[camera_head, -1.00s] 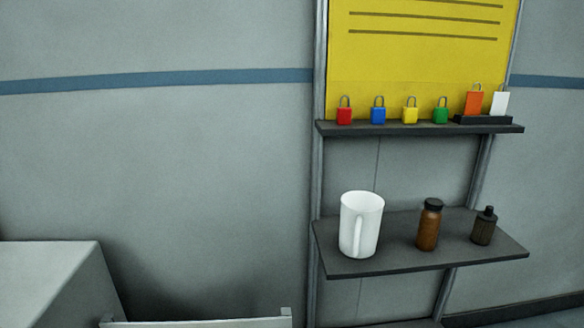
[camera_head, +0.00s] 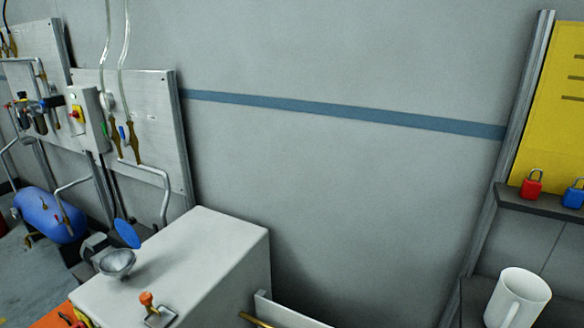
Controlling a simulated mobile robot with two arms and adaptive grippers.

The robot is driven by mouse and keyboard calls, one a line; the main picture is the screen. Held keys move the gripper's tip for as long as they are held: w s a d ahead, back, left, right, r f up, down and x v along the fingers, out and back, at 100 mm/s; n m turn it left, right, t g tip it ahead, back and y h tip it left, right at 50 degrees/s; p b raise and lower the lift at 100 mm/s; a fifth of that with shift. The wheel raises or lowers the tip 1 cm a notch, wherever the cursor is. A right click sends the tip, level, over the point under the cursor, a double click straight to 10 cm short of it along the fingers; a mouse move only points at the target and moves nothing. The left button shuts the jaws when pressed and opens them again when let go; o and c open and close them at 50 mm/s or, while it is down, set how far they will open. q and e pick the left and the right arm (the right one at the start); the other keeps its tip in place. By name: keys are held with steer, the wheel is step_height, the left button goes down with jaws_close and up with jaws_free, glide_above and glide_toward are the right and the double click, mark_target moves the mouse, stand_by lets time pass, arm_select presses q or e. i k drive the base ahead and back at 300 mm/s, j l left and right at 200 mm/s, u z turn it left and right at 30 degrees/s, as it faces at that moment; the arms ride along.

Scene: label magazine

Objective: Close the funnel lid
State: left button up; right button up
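The funnel (camera_head: 117,263) is a small metal bowl at the left edge of the top of a light grey box-shaped cabinet (camera_head: 205,262). Its blue round lid (camera_head: 126,233) stands raised and tilted at the funnel's far side, so the funnel's mouth is uncovered. Neither of my grippers shows in the view.
An orange-knobbed fitting (camera_head: 148,302) stands on the cabinet's front part. Wall panels with valves and pipes (camera_head: 130,130) and a blue tank (camera_head: 48,214) are at the left. A shelf with padlocks (camera_head: 531,184) and a white jug (camera_head: 518,298) are at the right.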

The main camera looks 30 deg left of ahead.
mark_target(128, 235)
steer(key=u, duration=1.8)
steer(key=i+j, duration=0.1)
steer(key=j, duration=0.35)
steer(key=i+j, duration=0.1)
steer(key=j, duration=0.4)
